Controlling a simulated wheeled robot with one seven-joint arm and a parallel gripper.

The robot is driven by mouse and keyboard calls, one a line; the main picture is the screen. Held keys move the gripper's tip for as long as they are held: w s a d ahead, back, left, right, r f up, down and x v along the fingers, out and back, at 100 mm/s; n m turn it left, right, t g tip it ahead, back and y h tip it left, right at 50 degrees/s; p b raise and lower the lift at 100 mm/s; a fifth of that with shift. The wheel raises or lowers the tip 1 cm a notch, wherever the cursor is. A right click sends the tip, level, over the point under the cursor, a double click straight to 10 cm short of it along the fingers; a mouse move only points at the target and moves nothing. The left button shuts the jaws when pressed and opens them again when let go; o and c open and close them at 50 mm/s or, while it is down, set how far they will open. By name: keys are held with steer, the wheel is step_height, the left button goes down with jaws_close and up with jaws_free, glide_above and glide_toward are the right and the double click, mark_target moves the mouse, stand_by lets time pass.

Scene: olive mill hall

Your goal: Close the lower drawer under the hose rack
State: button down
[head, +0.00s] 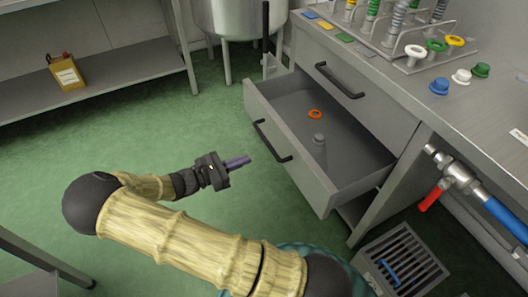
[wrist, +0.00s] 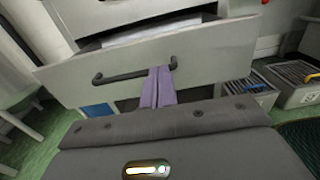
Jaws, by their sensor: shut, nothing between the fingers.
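The lower drawer (head: 312,165) stands pulled out below the closed upper drawer with its own dark handle (head: 339,81). It holds an orange ring (head: 315,114) and a small grey piece (head: 319,139). The open drawer's dark bar handle (head: 271,141) is on its front panel. My gripper (head: 238,162) is shut and empty, its purple fingers pointing at that panel from the left. In the head view a gap shows between fingertips and handle. In the wrist view the fingers (wrist: 158,86) overlap the right end of the handle (wrist: 134,74); I cannot tell whether they touch.
The hose rack (head: 400,40) with colour-ringed fittings stands on the counter above the drawers. A red-handled valve (head: 435,192) and a floor crate (head: 402,262) are right of the drawer. Green floor (head: 190,120) is clear on the left. A metal vat (head: 240,22) stands behind.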

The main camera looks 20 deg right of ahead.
steer(key=b, duration=0.4)
glide_toward(290, 143)
steer(key=d, duration=0.5)
steer(key=shift+w+d+f, duration=0.1)
steer(key=shift+d+f, duration=0.1)
steer(key=shift+d+r, duration=0.15)
steer(key=shift+d, duration=0.6)
steer(key=shift+w, duration=0.1)
